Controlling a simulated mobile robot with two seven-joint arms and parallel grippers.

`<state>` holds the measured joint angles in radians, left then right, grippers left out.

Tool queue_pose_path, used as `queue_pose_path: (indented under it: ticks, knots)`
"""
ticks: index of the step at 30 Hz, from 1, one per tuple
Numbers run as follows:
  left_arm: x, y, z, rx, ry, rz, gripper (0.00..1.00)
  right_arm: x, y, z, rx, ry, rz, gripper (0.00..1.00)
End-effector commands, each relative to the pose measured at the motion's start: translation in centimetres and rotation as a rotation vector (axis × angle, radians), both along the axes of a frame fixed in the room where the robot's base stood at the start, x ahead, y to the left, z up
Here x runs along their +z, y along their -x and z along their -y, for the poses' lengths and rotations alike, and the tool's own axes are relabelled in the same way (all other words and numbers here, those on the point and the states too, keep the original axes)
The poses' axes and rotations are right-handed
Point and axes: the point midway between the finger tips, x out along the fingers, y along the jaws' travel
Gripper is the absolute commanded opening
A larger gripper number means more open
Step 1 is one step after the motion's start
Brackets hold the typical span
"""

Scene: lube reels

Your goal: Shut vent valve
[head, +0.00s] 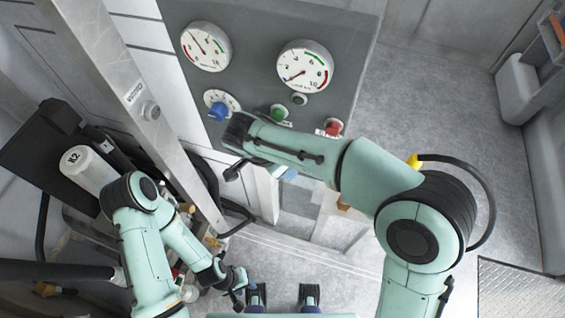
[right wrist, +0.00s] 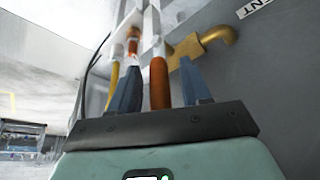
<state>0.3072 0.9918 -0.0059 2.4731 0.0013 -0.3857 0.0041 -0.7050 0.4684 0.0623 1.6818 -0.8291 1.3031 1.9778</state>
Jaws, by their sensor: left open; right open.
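The vent valve shows in the right wrist view as a brass elbow fitting (right wrist: 205,43) on a grey panel, beside a label ending in "ENT" (right wrist: 253,6). An orange-red handle (right wrist: 158,84) stands upright just left of it. My right gripper (right wrist: 160,77) is open, with one blue finger on each side of the handle in this view; I cannot tell whether either touches it. In the head view the right arm reaches left below the gauge panel, and its fingers and the valve are hidden. My left gripper (head: 238,284) is open and low, apart from the panel.
Floor at right is clear.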

Motion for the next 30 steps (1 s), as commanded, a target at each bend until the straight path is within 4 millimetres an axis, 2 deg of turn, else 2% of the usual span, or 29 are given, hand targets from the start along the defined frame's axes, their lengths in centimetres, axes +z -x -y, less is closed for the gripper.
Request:
queue_pose_path:
  ticks: [5,15,21,30]
  knots:
    - [0.1,0.0,0.0,0.000,0.000,0.000,0.43,1.4,0.2,-0.5,0.001,-0.002,0.004,0.47]
    - [0.8,-0.4,0.0,0.000,0.000,0.004,0.43,8.2,2.0,-2.9,0.003,-0.003,0.004,0.47]
    - [1.3,-0.6,0.0,0.000,0.000,0.007,0.43,11.2,2.8,-3.9,0.001,-0.001,0.001,0.47]
    - [1.5,-0.7,0.0,0.000,0.000,0.008,0.43,12.3,3.1,-4.3,0.001,0.000,0.000,0.47]
